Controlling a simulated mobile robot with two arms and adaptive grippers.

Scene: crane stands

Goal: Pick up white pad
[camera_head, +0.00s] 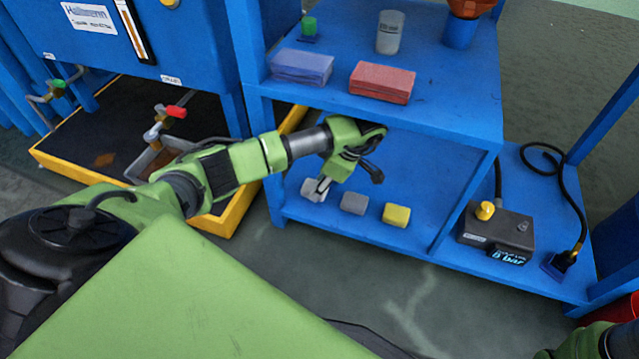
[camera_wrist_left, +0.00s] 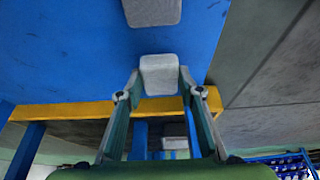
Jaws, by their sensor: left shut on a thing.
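The white pad (camera_head: 313,190) is at the left end of the blue lower shelf, in a row with a grey pad (camera_head: 354,203) and a yellow pad (camera_head: 396,214). My left gripper (camera_head: 323,187) reaches down over the white pad and is shut on it. In the left wrist view the white pad (camera_wrist_left: 160,73) sits between the two fingertips (camera_wrist_left: 159,82), at the shelf's edge; I cannot tell if it is clear of the shelf. The grey pad (camera_wrist_left: 152,11) lies beyond it. Only part of my right arm shows, at the lower right corner; its gripper is out of view.
A black box with a yellow knob (camera_head: 497,230) stands right of a divider. A yellow-edged tray (camera_head: 222,222) is at the left.

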